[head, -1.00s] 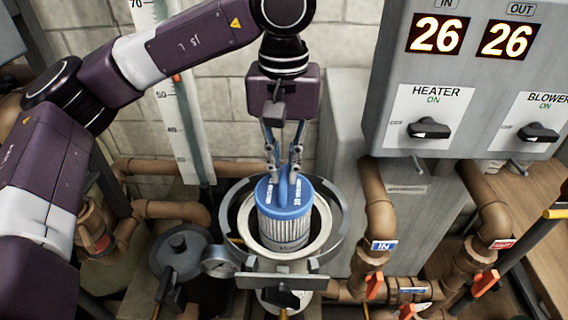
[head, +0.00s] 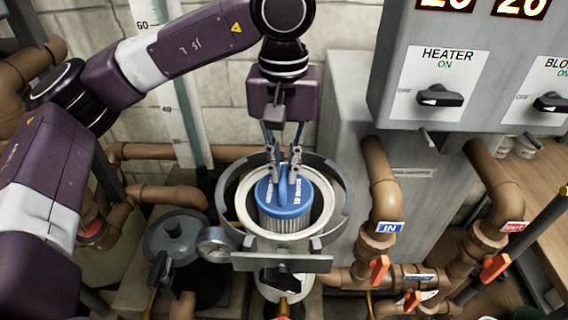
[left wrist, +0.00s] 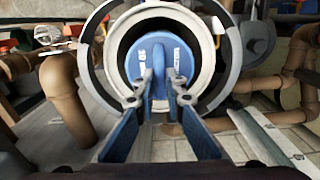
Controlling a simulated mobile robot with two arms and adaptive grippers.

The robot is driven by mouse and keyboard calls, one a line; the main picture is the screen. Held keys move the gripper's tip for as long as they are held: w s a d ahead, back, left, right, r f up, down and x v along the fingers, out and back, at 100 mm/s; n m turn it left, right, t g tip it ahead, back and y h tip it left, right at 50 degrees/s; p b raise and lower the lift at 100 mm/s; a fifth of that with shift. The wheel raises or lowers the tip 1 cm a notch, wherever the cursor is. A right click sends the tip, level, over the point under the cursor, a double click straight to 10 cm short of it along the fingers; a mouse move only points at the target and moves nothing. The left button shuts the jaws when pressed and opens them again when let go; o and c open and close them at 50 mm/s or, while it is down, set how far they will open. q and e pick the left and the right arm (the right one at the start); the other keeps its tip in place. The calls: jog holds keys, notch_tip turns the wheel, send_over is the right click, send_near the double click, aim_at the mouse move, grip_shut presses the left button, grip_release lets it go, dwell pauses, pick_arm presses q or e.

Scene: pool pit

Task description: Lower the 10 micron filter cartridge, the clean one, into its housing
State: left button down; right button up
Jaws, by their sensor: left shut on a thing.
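The filter cartridge (head: 284,213) has a blue cap with white lettering and a pale pleated body. Its lower part is inside the open round housing (head: 246,208), and its cap stands about level with or a little above the rim. My left gripper (head: 284,165) is above it, shut on the cap's raised blue handle. In the left wrist view the cap (left wrist: 184,62) sits inside the housing's white ring (left wrist: 207,50), with a dark gap around it, and the gripper (left wrist: 158,95) pinches the handle. The cartridge's lower end is hidden. My right gripper is not in view.
A grey lid (head: 178,236) and a pressure gauge (head: 215,243) are left of the housing. Brown pipes (head: 378,190) with orange valve handles are to its right. A grey control box (head: 450,75) hangs at the upper right. A flat bar (head: 282,262) crosses the housing's front.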

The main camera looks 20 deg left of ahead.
pick_arm(q)
jog(key=shift+f+b, duration=0.95)
jog(key=shift+f, duration=0.4)
jog(key=shift+f+b, duration=0.6)
jog(key=shift+f, duration=0.1)
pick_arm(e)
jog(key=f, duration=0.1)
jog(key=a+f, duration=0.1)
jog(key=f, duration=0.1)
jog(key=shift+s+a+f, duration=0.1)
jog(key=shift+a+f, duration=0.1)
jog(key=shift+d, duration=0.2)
pick_arm(q)
jog(key=shift+f+b, duration=0.55)
jog(key=shift+f, duration=0.15)
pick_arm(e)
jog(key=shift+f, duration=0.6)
pick_arm(q)
jog(key=shift+f+b, duration=0.65)
jog(key=shift+b, duration=0.05)
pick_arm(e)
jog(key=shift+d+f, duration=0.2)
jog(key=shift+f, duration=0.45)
pick_arm(q)
jog(key=c, duration=2)
grip_release()
jog(key=shift+o, duration=0.5)
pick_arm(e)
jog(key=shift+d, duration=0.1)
